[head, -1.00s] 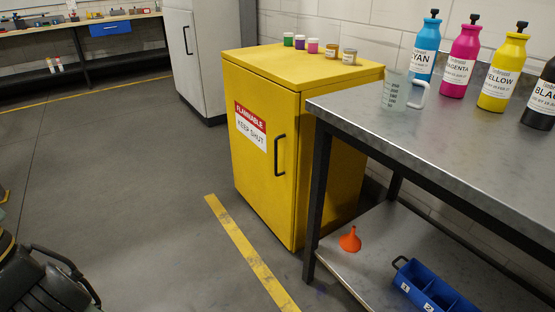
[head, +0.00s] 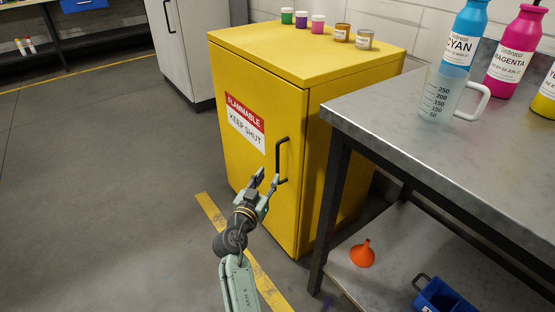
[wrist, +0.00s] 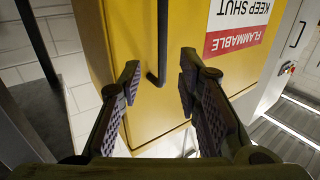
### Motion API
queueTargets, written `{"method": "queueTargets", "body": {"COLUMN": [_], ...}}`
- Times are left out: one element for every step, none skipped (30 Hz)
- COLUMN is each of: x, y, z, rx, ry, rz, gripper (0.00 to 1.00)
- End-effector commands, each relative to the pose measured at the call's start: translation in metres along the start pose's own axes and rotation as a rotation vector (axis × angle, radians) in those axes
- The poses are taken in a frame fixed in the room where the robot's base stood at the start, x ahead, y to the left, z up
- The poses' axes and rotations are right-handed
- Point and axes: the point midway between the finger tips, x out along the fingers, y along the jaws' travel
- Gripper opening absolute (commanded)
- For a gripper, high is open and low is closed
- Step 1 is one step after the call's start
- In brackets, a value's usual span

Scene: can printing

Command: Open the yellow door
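The yellow cabinet's door (head: 205,125) is shut and carries a red and white "FLAMMABLE KEEP SHUT" label (head: 245,123). Its black vertical bar handle (head: 281,160) is near the door's right edge. My gripper (head: 268,178) is in front of the door, close to the handle's lower part. In the wrist view my gripper (wrist: 158,85) has its two padded fingers spread apart. The handle (wrist: 157,66) shows there between and beyond the fingertips, with no clear contact. The door (wrist: 120,30) fills the wrist view's upper middle.
A metal table (head: 450,120) stands close on the right, bearing a clear measuring jug (head: 440,95) and ink bottles. Several small jars stand on the cabinet top (head: 265,50). An orange funnel (head: 362,254) sits on the lower shelf. The floor (head: 110,190) to the left is clear.

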Motion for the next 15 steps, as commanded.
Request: {"method": "queueTargets", "body": {"x": [0.007, 0.012, 0.018, 0.024, 0.03, 0.038, 0.044, 0.05, 0.058, 0.063, 0.068, 0.075, 0.079, 0.083, 0.088], "y": [0.0, 0.0, -0.001, -0.001, -0.001, -0.001, -0.001, 0.0, -0.001, -0.002, -0.002, -0.002, -0.001, -0.001, -0.001], "z": [-0.003, -0.004, -0.004, -0.004, -0.004, -0.004, -0.005, -0.004, -0.004, -0.004, -0.004, -0.004, -0.004, -0.004, -0.004], "rx": [0.001, 0.001, 0.001, 0.002, 0.001, 0.001, 0.001, 0.001, 0.001, 0.001, 0.001, 0.002, 0.002, 0.001, 0.0], "ry": [0.001, 0.001, 0.001, 0.002, 0.001, 0.001, 0.002, 0.0, 0.002, 0.001, 0.001, 0.002, 0.001, 0.002, 0.002], "rz": [0.002, 0.002, 0.001, 0.0, 0.001, 0.0, 0.001, 0.001, -0.001, -0.001, -0.002, -0.002, -0.002, -0.001, -0.001], "gripper": [0.31, 0.31, 0.31, 0.31, 0.31, 0.31, 0.31, 0.31, 0.31, 0.31, 0.31, 0.31, 0.31, 0.31, 0.31]}}
